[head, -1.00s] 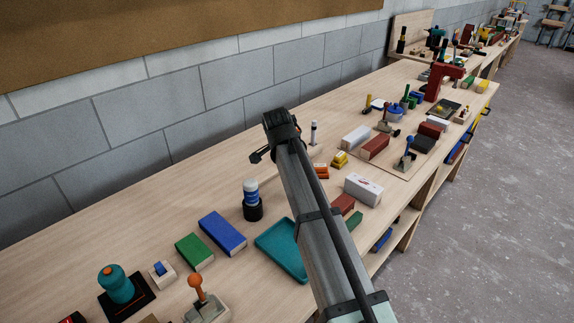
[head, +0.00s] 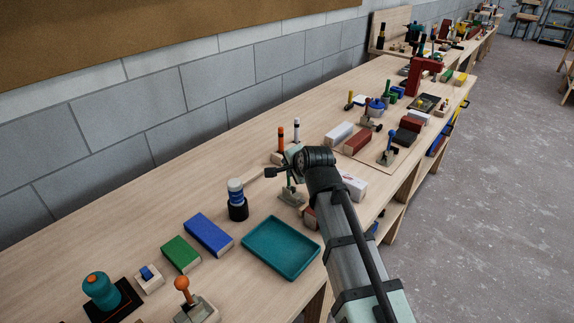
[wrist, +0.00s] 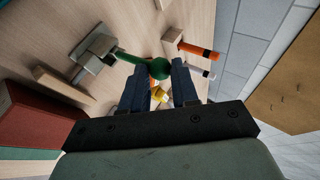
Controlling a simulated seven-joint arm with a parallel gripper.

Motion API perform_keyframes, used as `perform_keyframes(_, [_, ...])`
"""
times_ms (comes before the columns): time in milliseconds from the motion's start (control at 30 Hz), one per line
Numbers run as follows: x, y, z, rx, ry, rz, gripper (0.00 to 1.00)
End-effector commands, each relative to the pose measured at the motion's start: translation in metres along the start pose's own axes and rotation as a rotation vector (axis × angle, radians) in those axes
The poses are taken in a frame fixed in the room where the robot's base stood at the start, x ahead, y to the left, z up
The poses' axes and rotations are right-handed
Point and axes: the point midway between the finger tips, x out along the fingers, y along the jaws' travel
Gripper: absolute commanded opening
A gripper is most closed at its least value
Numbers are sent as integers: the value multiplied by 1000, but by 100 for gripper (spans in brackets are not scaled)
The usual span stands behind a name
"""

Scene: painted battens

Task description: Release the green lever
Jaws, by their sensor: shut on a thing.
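The green lever (wrist: 133,58) rises from a grey metal base (wrist: 95,48) and ends in a round green knob (wrist: 158,67). My gripper (wrist: 160,78) has its two dark fingers on either side of the knob and is shut on it in the wrist view. In the head view my gripper (head: 289,166) is over the bench at the lever, whose base (head: 291,197) shows just below. Much of the lever is hidden by my gripper in the head view.
An orange marker (head: 281,139) and a white marker (head: 296,130) stand upright close behind my gripper. A white box (head: 353,185) lies to the right, partly behind my arm.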

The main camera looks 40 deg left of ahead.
Motion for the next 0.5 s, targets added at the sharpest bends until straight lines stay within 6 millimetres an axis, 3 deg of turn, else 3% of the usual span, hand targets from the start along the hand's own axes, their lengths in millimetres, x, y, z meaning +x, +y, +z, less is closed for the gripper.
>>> perform_keyframes(33, [0, 8, -2, -4, 3, 19, 0])
perform_keyframes(500, [0, 12, -3, -5, 2, 25, 0])
